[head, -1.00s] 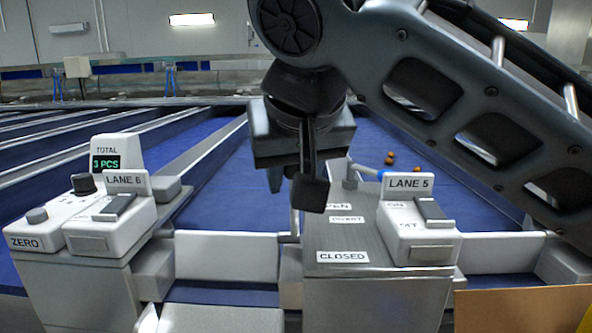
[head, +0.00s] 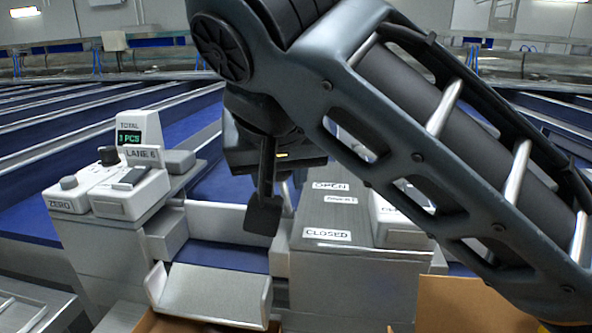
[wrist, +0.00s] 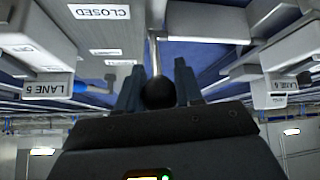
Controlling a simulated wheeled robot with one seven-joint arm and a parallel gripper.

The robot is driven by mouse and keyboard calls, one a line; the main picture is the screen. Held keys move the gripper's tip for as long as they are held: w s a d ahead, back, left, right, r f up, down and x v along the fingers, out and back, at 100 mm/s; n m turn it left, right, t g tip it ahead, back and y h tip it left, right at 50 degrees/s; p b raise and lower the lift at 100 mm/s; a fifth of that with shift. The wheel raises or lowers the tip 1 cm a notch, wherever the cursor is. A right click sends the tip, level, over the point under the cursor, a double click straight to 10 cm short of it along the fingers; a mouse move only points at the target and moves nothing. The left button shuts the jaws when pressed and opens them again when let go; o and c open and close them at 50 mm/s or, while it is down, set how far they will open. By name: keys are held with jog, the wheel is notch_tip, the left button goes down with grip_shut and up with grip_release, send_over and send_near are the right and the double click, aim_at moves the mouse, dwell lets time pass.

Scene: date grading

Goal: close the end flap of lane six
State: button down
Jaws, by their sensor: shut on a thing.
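My gripper (head: 263,212) is in front of the end of lane six, at the left side of the grey post with the OPEN, DIVERT and CLOSED labels. In the wrist view my gripper (wrist: 158,88) is shut on a black ball knob (wrist: 160,94) at the end of a thin metal lever (wrist: 154,48). The lever is mostly hidden in the head view. A white panel, apparently the end flap (head: 228,218), spans the end of lane six, with a pale chute (head: 212,292) below it. The CLOSED label (head: 327,234) is nearest the front of the post.
The lane six control box (head: 130,185) stands left, its display (head: 130,138) reading 1 PCS. The lane five box (head: 388,211) is mostly behind my arm. A brown carton (head: 465,305) stands front right.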

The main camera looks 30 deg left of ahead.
jog(key=shift+s, duration=0.1)
dwell(0.4)
jog(key=c, duration=0.8)
grip_release()
jog(key=shift+o, duration=0.2)
jog(key=v, duration=0.7)
jog(key=shift+d+r+p, duration=0.15)
jog(key=shift+r+p, duration=0.15)
jog(key=shift+p, duration=0.05)
jog(key=shift+s, duration=0.15)
